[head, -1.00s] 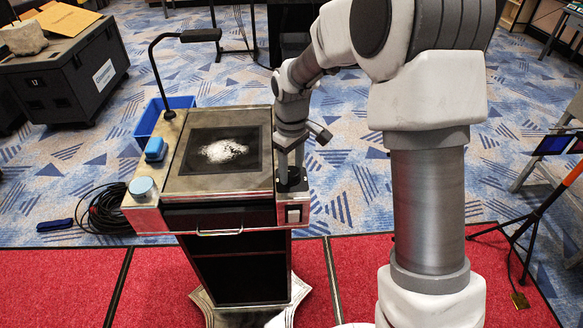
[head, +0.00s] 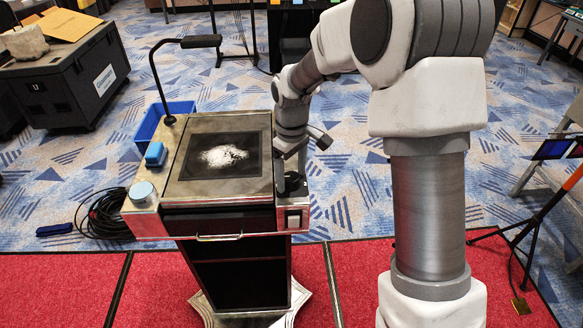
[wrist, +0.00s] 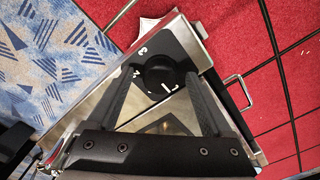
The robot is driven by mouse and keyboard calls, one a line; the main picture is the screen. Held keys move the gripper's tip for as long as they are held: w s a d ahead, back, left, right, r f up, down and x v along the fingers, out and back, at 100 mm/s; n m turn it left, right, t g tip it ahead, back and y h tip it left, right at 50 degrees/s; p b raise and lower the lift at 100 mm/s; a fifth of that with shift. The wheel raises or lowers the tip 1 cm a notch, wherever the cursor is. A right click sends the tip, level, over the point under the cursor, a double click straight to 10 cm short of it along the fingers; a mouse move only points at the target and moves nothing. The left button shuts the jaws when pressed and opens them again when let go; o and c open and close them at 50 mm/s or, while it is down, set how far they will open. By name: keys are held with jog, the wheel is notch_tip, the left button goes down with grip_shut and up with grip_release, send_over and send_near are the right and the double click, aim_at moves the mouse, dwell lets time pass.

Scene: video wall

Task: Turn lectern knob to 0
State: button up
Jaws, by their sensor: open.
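The black round knob (wrist: 158,72) sits on a dark dial plate at a corner of the lectern top. White digits 3, 2 and 1 show around it in the wrist view; a 0 is not visible. My gripper (wrist: 160,90) is open, with one finger on each side of the knob. I cannot tell whether the fingers touch it. In the head view the lectern (head: 170,208) stands ahead, and my gripper (head: 291,178) points down at its right front corner. The knob is mostly hidden behind the fingers there.
A light blue round cap (head: 143,191), a blue block (head: 155,154) and a bent lamp (head: 202,41) are on the lectern's left side. A white switch (head: 293,220) is on its front below my gripper. A blue bin (head: 178,108) and coiled cable (head: 104,216) lie beyond.

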aim_at(291, 176)
notch_tip(291, 176, up, 17)
jog(key=shift+r, duration=0.2)
jog(key=shift+s, duration=0.1)
dwell(0.4)
